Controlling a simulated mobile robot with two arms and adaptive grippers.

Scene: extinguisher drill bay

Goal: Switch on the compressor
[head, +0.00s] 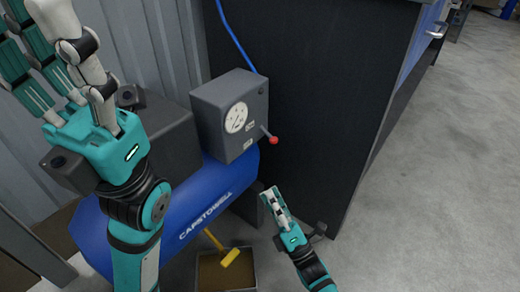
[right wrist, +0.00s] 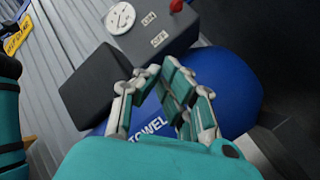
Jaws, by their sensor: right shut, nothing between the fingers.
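The blue compressor tank (head: 205,205) lettered CAPSTOWELL stands against the corrugated wall. On it sits a grey control box (head: 222,110) with a round white gauge (head: 236,117) and a red-knobbed lever (head: 274,140). In the right wrist view, the red knob (right wrist: 176,5) is beside the ON and OFF labels; I cannot tell which position the lever is in. My right gripper (head: 270,197) is shut and empty, below the knob and apart from it, near the tank's right end. My left gripper (head: 50,40) is at upper left with its fingers spread, empty, in front of the dark motor housing.
A dark cabinet (head: 310,90) stands right behind the compressor. A blue hose (head: 237,42) runs up from the box. A yellow-handled tool (head: 230,257) is in an open bin (head: 222,275) below the tank. The concrete floor (head: 450,170) at right is clear.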

